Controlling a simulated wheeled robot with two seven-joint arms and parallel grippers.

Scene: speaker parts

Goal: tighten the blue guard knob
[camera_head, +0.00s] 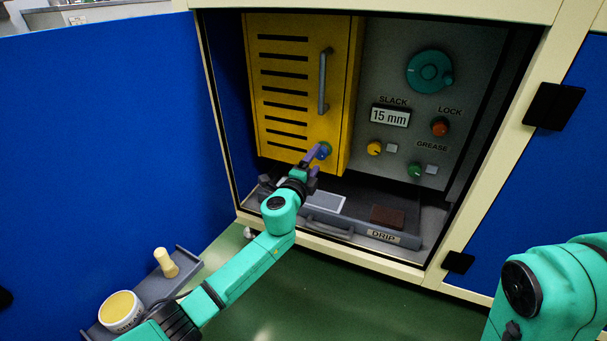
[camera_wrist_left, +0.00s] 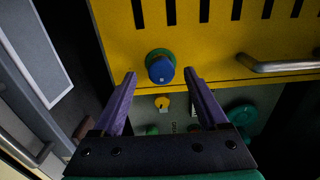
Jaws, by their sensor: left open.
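The blue guard knob (camera_head: 324,150) sits low on the right part of the yellow slotted guard panel (camera_head: 285,135) in the head view. In the left wrist view the blue knob (camera_wrist_left: 162,69) has a green ring around its base and a small light mark on its face. My left gripper (camera_head: 316,155) is at the knob in the head view. In the left wrist view its two purple fingers (camera_wrist_left: 160,76) are open, with the knob between and just beyond their tips, and nothing is held. My right gripper is out of view; only part of my right arm shows.
A drip tray (camera_head: 330,232) lies below. A grease tub (camera_head: 121,309) stands lower left.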

